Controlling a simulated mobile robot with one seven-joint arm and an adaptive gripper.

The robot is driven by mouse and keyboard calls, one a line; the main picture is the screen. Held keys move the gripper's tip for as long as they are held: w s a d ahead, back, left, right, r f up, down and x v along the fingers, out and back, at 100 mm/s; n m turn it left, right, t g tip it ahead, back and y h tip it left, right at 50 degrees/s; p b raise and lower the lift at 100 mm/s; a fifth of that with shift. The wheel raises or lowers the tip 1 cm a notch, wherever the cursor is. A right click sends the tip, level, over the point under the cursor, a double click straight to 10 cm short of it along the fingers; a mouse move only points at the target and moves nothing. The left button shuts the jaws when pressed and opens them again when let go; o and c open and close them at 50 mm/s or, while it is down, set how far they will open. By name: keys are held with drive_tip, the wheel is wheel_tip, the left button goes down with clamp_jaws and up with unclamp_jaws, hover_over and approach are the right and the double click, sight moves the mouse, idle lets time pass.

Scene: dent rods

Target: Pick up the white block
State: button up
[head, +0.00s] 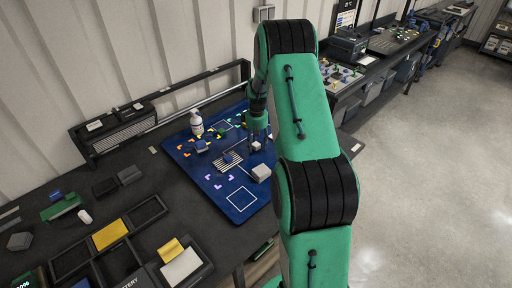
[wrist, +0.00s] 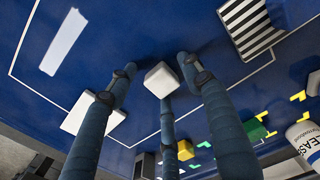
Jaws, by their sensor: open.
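A small white block (wrist: 161,77) sits on the blue mat in the wrist view, among the three blue-grey fingers of my open gripper (wrist: 165,85). I cannot tell whether any finger touches it. In the head view the small white block (head: 256,145) shows at my gripper's (head: 258,138) fingertips, partly hidden by them. A larger pale block (head: 261,172) rests on the mat nearer the camera.
The blue mat (head: 215,190) carries a white bottle (head: 196,122), a striped patch (head: 230,163) and several small coloured pieces. Dark trays (head: 118,262) lie at the front left. A dark rack (head: 125,135) stands along the wall. My green arm hides the mat's right side.

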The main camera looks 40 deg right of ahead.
sight(257, 144)
drive_tip(key=c, duration=1)
drive_tip(key=shift+r, duration=0.15)
wheel_tip(257, 144, up, 10)
drive_tip(key=shift+f+p, duration=0.1)
drive_tip(key=shift+p, duration=0.75)
